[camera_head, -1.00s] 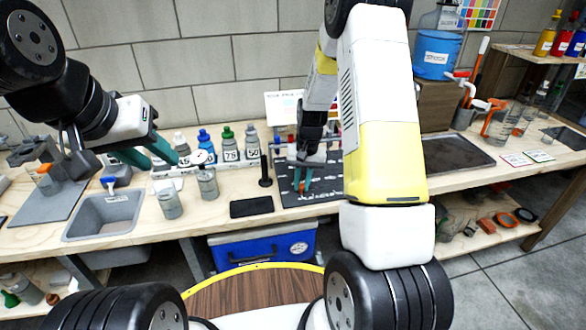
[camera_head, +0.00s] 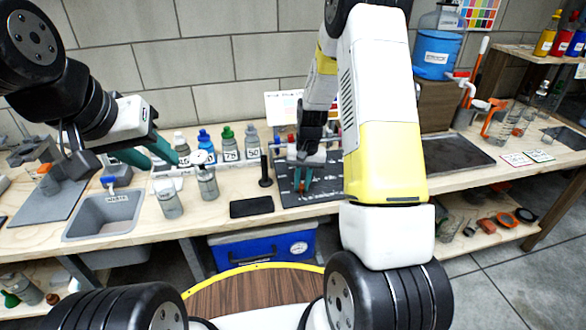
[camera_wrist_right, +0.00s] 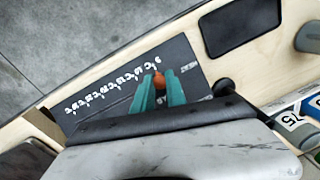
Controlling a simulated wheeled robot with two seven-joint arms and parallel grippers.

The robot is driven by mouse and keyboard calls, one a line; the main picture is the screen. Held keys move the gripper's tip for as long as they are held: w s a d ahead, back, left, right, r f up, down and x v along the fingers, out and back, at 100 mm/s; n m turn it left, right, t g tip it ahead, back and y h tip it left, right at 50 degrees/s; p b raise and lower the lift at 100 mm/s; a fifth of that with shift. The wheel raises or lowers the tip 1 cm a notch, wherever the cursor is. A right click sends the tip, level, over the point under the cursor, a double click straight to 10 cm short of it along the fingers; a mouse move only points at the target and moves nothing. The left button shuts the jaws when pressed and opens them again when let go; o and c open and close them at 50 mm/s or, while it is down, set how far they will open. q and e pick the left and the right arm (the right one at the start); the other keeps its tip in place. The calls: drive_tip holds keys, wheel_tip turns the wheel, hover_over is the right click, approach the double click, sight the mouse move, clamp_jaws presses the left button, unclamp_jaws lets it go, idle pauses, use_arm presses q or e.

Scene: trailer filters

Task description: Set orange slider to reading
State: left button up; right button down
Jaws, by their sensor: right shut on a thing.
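The orange slider (camera_wrist_right: 158,80) is a small rounded knob on a dark board (camera_wrist_right: 112,82) with a row of white numbers and ticks. In the wrist view it stands near the upper right end of the number row; the exact reading is too small to read. My right gripper (camera_wrist_right: 159,90) is shut on the slider, with its teal fingers on either side of it. In the head view the right gripper (camera_head: 303,182) points down at the board (camera_head: 325,195), and my right arm hides part of it. My left gripper (camera_head: 150,152) is open and empty above the bench's left part.
Several capped, numbered bottles (camera_head: 228,146) stand behind the board's left side. A black post (camera_head: 265,172) and a flat dark pad (camera_head: 251,207) are left of the board. A grey sink (camera_head: 105,213) is further left. A blue drum (camera_head: 437,55) stands at back right.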

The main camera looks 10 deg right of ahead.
idle(0.5)
drive_tip(key=d, duration=1.4)
drive_tip(key=shift+w+d, duration=0.25)
drive_tip(key=shift+w, duration=0.05)
drive_tip(key=c, duration=1.3)
unclamp_jaws()
drive_tip(key=shift+c, duration=0.2)
wheel_tip(320, 180, up, 8)
drive_tip(key=shift+d, duration=0.3)
drive_tip(key=shift+s+f, duration=0.1)
